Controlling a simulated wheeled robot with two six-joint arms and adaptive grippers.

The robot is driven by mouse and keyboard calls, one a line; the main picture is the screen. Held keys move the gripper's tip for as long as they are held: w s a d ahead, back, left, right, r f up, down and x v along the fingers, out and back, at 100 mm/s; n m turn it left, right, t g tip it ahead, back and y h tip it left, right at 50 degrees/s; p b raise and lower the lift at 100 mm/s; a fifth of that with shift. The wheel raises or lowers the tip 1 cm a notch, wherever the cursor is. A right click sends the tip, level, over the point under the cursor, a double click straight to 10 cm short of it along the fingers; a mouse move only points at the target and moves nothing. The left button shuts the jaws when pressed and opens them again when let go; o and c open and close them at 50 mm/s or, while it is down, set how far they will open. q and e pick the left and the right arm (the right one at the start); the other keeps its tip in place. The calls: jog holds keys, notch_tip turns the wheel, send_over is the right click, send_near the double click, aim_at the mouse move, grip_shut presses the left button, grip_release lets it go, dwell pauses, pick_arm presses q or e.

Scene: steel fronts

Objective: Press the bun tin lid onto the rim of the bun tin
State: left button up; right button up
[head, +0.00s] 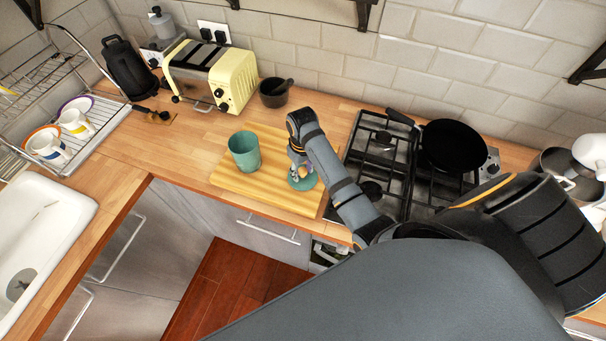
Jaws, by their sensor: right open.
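The bun tin (244,153) is a teal-green, open-topped round tin standing upright on the wooden board. The bun tin lid (294,186), a small teal disc, lies on the board to the right of the tin, apart from it. My right gripper (301,173) points down just above the lid, with its fingers open. The gripper partly hides the lid, and I cannot tell whether the fingers touch it. My left gripper is not in view.
The board (230,181) lies on the wooden worktop. A black gas hob (381,160) with a frying pan (453,146) is to the right. A cream toaster (213,74) and dark mortar (273,96) stand behind. A dish rack (100,122) with mugs is left.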

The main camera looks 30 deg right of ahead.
aim_at(303, 170)
jog(key=shift+d, duration=0.1)
jog(key=shift+c, duration=2)
jog(key=c, duration=0.5)
jog(key=shift+w+r, duration=0.1)
jog(key=shift+r, duration=0.25)
jog(key=shift+r+p, duration=0.65)
jog(key=shift+r, duration=0.2)
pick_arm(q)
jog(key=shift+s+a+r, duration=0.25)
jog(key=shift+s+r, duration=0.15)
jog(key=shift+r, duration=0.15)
pick_arm(e)
jog(key=shift+r, duration=1.3)
